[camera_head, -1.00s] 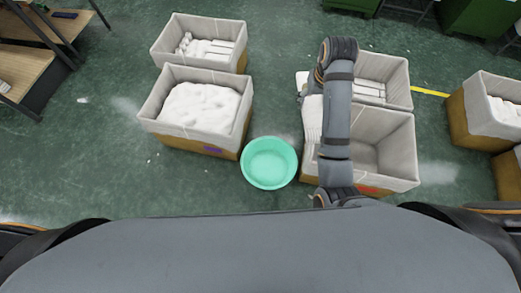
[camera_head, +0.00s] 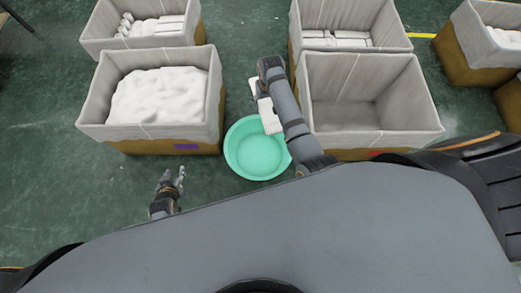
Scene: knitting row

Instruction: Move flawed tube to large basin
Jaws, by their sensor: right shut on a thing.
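The green round basin (camera_head: 255,158) stands on the floor at the centre. A white tube (camera_head: 269,117) is at its upper right edge, with its lower end overlapping the rim in the picture. My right gripper (camera_head: 256,91) is shut on the tube; my forearm partly hides the hand and tube. I cannot tell whether the tube touches the basin. My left gripper (camera_head: 173,178) is open and empty, low to the left of the basin.
A lined box with a white heap (camera_head: 160,95) stands left of the basin. An empty lined box (camera_head: 345,115) stands right. Boxes with white rolls stand behind at left (camera_head: 153,27) and right (camera_head: 337,39). Green floor lies between them.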

